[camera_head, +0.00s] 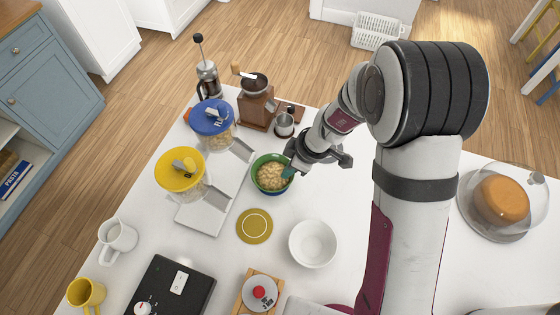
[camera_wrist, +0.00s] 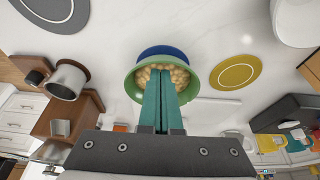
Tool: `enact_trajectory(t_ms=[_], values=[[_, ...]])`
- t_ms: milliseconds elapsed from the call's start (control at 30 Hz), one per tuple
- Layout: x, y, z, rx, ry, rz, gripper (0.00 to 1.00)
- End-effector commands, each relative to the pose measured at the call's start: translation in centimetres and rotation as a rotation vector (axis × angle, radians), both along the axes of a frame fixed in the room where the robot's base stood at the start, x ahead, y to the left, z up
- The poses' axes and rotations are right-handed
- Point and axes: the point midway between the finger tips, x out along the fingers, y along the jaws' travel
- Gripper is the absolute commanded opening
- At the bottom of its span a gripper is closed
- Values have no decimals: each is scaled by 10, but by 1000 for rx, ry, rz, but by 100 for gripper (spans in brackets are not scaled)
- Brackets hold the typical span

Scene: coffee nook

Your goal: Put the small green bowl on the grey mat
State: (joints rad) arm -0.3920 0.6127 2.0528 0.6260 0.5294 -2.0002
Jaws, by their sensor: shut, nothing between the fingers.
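My gripper (camera_head: 288,172) is shut and empty at the right side of the bowl. In the wrist view its teal fingers (camera_wrist: 161,76) lie together across the bowl's near rim and contents; I cannot tell whether they touch. The grey mat (camera_wrist: 48,10) is round and partly cut off at the wrist view's top left. I cannot see it in the head view.
A mustard mat (camera_head: 254,226) and a white bowl (camera_head: 313,244) are in front of the green bowl. Blue-lidded (camera_head: 212,117) and yellow-lidded jars (camera_head: 181,170) stand left. A coffee grinder (camera_head: 256,103) stands behind. A domed cake (camera_head: 502,198) is at right.

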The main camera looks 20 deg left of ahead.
Motion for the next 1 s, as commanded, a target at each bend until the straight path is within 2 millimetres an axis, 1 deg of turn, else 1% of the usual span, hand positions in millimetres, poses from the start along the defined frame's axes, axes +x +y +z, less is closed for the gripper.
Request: enact_trajectory(t_ms=[100, 433, 600, 667, 900, 1000], values=[[0, -5, 0, 0, 1, -1, 0], [0, -7, 0, 0, 1, -1, 0], [0, -25, 0, 0, 2, -3, 0], [-1, -28, 0, 1, 3, -2, 0], [-1, -27, 0, 1, 2, 0, 0], [-1, -22, 0, 0, 1, 3, 0]])
